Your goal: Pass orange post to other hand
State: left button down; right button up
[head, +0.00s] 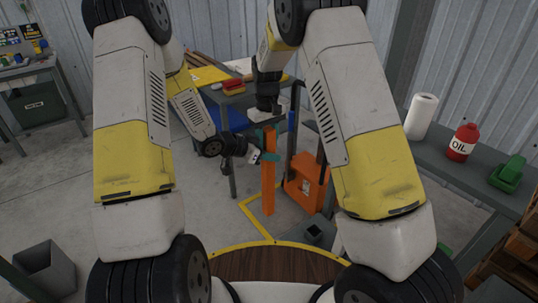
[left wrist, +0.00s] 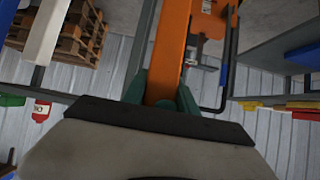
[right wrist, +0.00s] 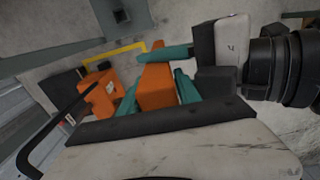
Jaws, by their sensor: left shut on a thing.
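The orange post (head: 268,185) stands upright in the head view, in front of the orange hand truck. My left gripper (head: 257,155) reaches it from the left and is shut on its upper part. In the left wrist view the post (left wrist: 170,50) runs between the green fingers. My right gripper (head: 267,122) points down over the post's top end. In the right wrist view the post's end (right wrist: 157,92) lies between the right gripper's teal fingers (right wrist: 156,90), which look open around it. The left gripper's finger (right wrist: 165,52) shows just beyond.
An orange hand truck (head: 304,184) stands close behind the post, to the right. A table with several items stands behind the left arm.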

notch_tip(320, 180, up, 11)
jog(key=shift+a+f, duration=0.1)
jog(key=shift+a, duration=0.05)
jog(key=shift+s+d+r, duration=0.1)
jog(key=shift+d+r, duration=0.1)
jog(key=shift+r, duration=0.5)
jog(key=s+d+r+m+t+y, duration=0.3)
jog(key=s+d+r+m, duration=0.1)
jog(key=s+d+r, duration=0.8)
jog(key=s+d+f+m+t, duration=0.1)
jog(key=s+d, duration=0.1)
jog(key=s, duration=0.6)
jog(key=s+d+f+m+t, duration=0.1)
jog(key=s+d+t, duration=0.1)
jog(key=s, duration=0.6)
jog(key=shift+s+d+f+m+h, duration=0.15)
jog(key=shift+d+f+m+h, duration=0.2)
jog(key=shift+d, duration=0.35)
